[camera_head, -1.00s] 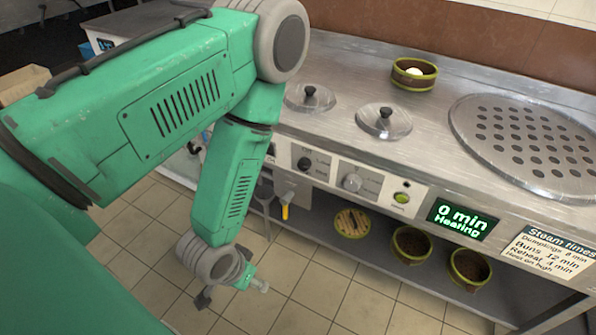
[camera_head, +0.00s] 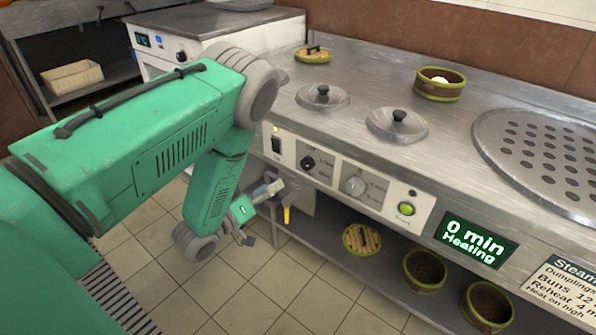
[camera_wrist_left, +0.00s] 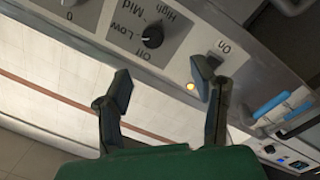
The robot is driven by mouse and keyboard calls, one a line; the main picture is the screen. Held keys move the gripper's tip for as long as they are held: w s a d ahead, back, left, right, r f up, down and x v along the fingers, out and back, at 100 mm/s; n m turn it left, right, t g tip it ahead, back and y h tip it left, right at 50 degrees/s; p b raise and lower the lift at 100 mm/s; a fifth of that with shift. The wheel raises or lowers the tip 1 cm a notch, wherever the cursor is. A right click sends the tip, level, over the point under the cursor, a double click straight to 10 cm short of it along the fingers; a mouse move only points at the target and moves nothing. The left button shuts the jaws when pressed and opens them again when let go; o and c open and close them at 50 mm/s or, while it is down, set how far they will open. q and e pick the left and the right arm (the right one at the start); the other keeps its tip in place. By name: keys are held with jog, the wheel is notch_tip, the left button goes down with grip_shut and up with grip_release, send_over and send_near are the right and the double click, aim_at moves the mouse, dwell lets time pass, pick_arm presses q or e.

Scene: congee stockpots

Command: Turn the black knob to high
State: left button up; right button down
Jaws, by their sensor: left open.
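The black knob (camera_head: 308,162) is on the front panel of the steel counter, between a black rocker switch and a silver dial. In the left wrist view the black knob (camera_wrist_left: 152,36) is ringed by the labels Off, Low, Mid and High; I cannot tell surely which one its pointer marks. My left gripper (camera_head: 259,211) is in front of the panel, below and left of the knob. In the left wrist view my left gripper (camera_wrist_left: 162,83) is open and empty, its fingers apart and not touching the knob. My right gripper is not in view.
The rocker switch (camera_head: 276,145) and silver dial (camera_head: 355,186) flank the knob. A green button (camera_head: 405,209) and a display (camera_head: 476,241) reading "0 min Heating" are further right. Lidded pots (camera_head: 397,125) are on top. Steamer baskets (camera_head: 425,271) stand on the lower shelf.

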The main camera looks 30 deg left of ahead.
aim_at(303, 165)
pick_arm(q)
jog(key=w+d, duration=0.1)
jog(key=w, duration=0.1)
jog(key=w+d+b, duration=0.1)
jog(key=w, duration=0.1)
jog(key=w+d+r, duration=0.1)
jog(key=w, duration=0.1)
jog(key=shift+d+b, duration=0.3)
jog(key=shift+b, duration=0.05)
jog(key=w, duration=0.1)
jog(key=w+a, duration=0.1)
jog(key=w+f+b, duration=0.1)
jog(key=shift+w+a, duration=0.25)
jog(key=shift+w, duration=0.15)
jog(key=shift+w+a, duration=0.25)
jog(key=shift+w+r, duration=0.1)
jog(key=shift+w, duration=0.05)
jog(key=shift+w+d+r, duration=0.1)
jog(key=shift+d+r, duration=0.05)
jog(key=shift+d, duration=0.1)
jog(key=shift+w+d+r, duration=0.1)
jog(key=shift+d, duration=0.7)
jog(key=c, duration=1.1)
jog(key=shift+a, duration=0.7)
jog(key=shift+c, duration=0.2)
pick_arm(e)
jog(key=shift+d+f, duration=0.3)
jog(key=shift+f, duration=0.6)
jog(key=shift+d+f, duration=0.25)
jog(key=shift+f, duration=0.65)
